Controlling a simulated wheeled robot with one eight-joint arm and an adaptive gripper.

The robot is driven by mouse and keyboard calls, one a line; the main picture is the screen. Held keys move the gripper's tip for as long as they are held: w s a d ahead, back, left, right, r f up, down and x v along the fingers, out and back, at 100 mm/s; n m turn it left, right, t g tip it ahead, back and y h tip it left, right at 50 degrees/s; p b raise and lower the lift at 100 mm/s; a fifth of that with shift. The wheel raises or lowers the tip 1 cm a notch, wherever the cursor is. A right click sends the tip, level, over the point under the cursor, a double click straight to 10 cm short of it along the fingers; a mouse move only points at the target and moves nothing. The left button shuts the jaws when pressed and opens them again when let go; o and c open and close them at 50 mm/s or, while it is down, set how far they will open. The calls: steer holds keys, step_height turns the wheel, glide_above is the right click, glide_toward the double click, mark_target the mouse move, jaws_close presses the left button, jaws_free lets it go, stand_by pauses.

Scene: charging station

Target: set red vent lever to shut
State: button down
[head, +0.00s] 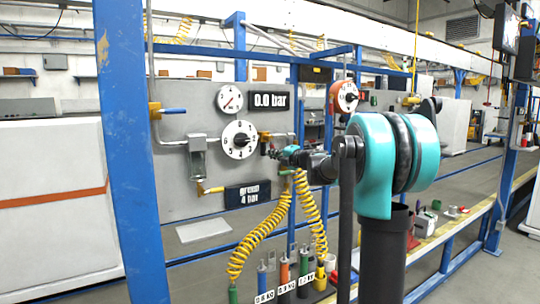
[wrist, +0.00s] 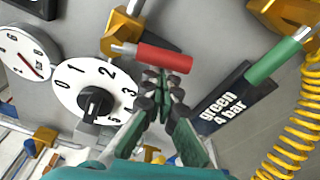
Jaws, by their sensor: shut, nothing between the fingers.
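The red vent lever (wrist: 165,58) shows in the wrist view, its red grip reaching right and slightly down from a yellow valve body (wrist: 122,45). My gripper (wrist: 165,74) is shut and empty, its fingertips right at the near side of the red grip. I cannot tell whether they touch it. In the head view my gripper (head: 290,154) is in front of the panel, right of the numbered dial (head: 239,139). The red lever cannot be made out there, beside or behind the gripper.
A green lever (wrist: 273,62) is right of the fingers, near the "green 4 bar" sign (wrist: 218,105). A yellow coiled hose (wrist: 300,125) hangs at the right. A round gauge (head: 230,98) and a "0.0 bar" display (head: 270,100) are above. A blue-handled valve (head: 172,111) is at the panel's left.

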steer(key=w+d+r+n+h, duration=0.2)
steer(key=d+n, duration=0.3)
steer(key=n, duration=0.7)
steer(key=shift+w+d+r, duration=0.2)
steer(key=shift+w+r, duration=0.15)
steer(key=shift+r, duration=0.65)
